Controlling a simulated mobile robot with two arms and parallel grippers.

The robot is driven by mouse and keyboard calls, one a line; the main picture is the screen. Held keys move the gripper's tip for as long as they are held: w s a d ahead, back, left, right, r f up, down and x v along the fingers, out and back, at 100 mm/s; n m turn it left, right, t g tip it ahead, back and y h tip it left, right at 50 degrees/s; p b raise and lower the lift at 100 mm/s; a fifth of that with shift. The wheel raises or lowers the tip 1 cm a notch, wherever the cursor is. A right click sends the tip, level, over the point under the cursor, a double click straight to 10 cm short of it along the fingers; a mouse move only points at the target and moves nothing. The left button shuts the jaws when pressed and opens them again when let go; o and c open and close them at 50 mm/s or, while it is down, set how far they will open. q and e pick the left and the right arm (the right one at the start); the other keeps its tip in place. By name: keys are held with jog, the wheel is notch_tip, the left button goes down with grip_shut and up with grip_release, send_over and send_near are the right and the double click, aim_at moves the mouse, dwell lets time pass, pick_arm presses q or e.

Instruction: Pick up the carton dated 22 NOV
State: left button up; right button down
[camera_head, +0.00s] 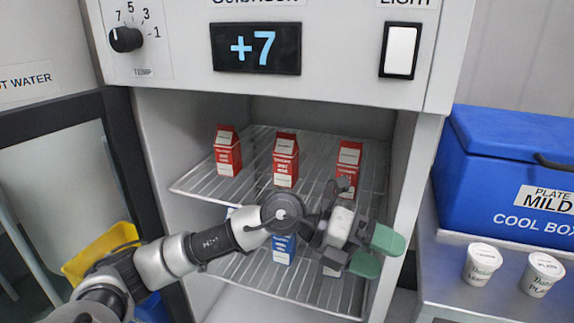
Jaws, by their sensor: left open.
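Three red-and-white cartons stand upright on the upper wire shelf of the open fridge: a left one (227,155), a middle one (285,161) and a right one (349,157). The right one is partly hidden by my left gripper (375,252). A blue carton (283,249) stands on the lower shelf behind my arm, its upper part hidden. The date prints are too small to read, so I cannot tell which carton says 22 NOV. My left gripper is open, its green fingertips at the front right of the fridge opening, apart from the cartons. My right gripper is not in view.
The fridge's right side wall (412,200) is close to my left gripper. The upper wire shelf (205,186) has room between cartons. A blue cool box (510,150) and two white tubs (481,264) (541,274) stand on the right counter. The open door (60,125) is at left.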

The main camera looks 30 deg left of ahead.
aim_at(282, 162)
pick_arm(q)
jog(key=w+a+r+n+t+y, duration=0.1)
jog(key=a+r+n+y, duration=0.1)
jog(key=a+y, duration=0.8)
jog(key=w+a+r+n+y, duration=0.2)
jog(key=a+y, duration=0.4)
jog(key=a, duration=0.9)
jog(key=shift+m+h, duration=0.3)
jog(key=w, duration=0.2)
jog(key=w+a, duration=0.1)
jog(key=w, duration=0.3)
jog(key=shift+w+a+f, duration=0.15)
jog(key=shift+w+f, duration=0.05)
jog(key=shift+f, duration=0.1)
jog(key=shift+w+a, duration=0.1)
jog(key=shift+w, duration=0.5)
jog(key=w, duration=0.2)
jog(key=w+a, duration=0.1)
jog(key=shift+w+f, duration=0.3)
jog(key=shift+f, duration=0.25)
jog(key=c, duration=1.1)
jog(key=shift+c, duration=0.3)
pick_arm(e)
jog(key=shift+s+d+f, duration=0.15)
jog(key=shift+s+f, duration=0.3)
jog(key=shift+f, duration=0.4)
